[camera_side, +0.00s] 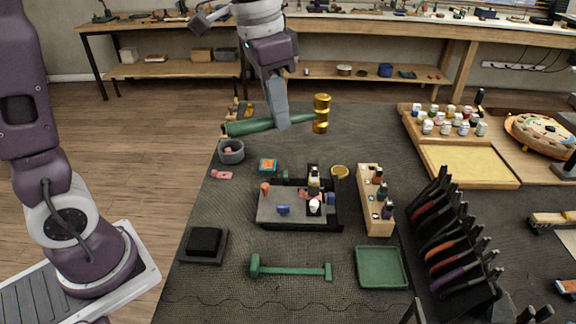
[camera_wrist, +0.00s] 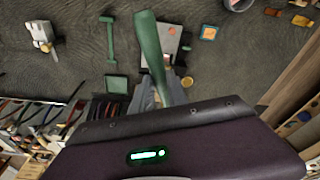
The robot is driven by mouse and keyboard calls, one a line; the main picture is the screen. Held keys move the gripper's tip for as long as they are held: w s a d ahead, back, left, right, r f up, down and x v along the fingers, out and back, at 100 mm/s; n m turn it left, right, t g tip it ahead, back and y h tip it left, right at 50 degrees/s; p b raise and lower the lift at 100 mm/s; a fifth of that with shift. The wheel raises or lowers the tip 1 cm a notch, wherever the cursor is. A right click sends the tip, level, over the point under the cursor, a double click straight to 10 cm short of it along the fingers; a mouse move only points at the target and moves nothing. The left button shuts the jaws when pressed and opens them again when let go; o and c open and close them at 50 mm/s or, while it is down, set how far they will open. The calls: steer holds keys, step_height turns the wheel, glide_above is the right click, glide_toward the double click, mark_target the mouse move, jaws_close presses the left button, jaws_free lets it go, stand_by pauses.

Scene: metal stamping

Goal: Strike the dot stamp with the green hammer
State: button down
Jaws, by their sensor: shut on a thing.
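My gripper (camera_side: 282,122) is shut on the green handle of a brass-headed hammer (camera_side: 246,127), held level above the back of the dark mat. Its brass head (camera_side: 321,113) points right; the handle's thick end points left. In the wrist view the green handle (camera_wrist: 149,45) extends from my fingers. A black-and-yellow upright piece (camera_side: 314,182) stands on a grey metal tray (camera_side: 268,212), below my gripper. I cannot tell which piece is the dot stamp.
A wooden rack (camera_side: 366,205) with small bottles stands right of the tray. A green dish (camera_side: 381,267), a black pad (camera_side: 204,243) and a grey bowl (camera_side: 231,151) lie around it. A row of dark-handled tools (camera_side: 450,240) stands at right. The front-left mat has free room.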

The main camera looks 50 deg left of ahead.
steer(key=shift+a+r, duration=0.35)
steer(key=shift+f, duration=2.05)
step_height(320, 180, down, 4)
